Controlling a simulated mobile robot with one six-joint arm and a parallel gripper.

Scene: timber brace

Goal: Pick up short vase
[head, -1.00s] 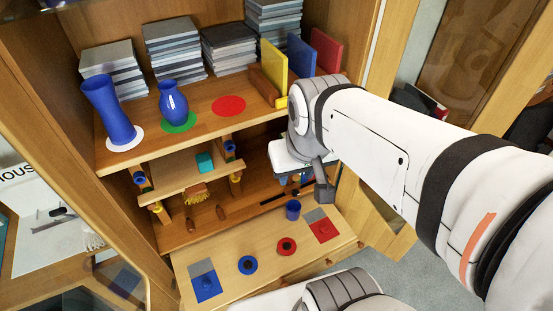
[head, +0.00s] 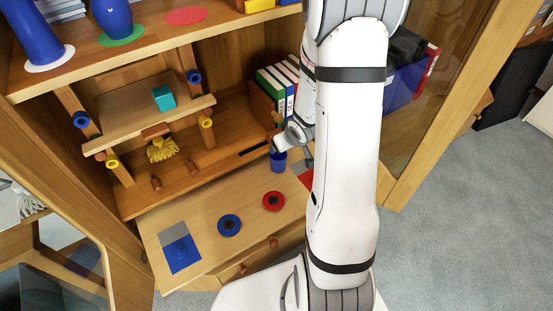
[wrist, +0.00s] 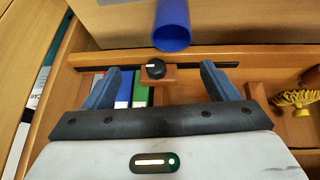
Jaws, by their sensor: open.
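The short vase is a small blue cylinder (head: 279,163) standing at the back right of the low wooden board in the head view. In the wrist view the blue cylinder (wrist: 172,24) shows at the top centre, beyond the fingertips and a little right of the middle between them. My gripper (head: 288,148) is open and empty, close to the vase in the head view; my arm hides part of it. In the wrist view the two fingers of my gripper (wrist: 160,69) stand wide apart. Whether a finger touches the vase cannot be told.
A tall blue vase (head: 38,38) and a round blue vase (head: 113,18) stand on the upper shelf, beside an empty red disc (head: 186,15). Upright books (head: 277,88) stand behind my gripper. Blue (head: 229,225) and red (head: 273,201) rings lie on the board. A small wooden rack (head: 125,120) stands left.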

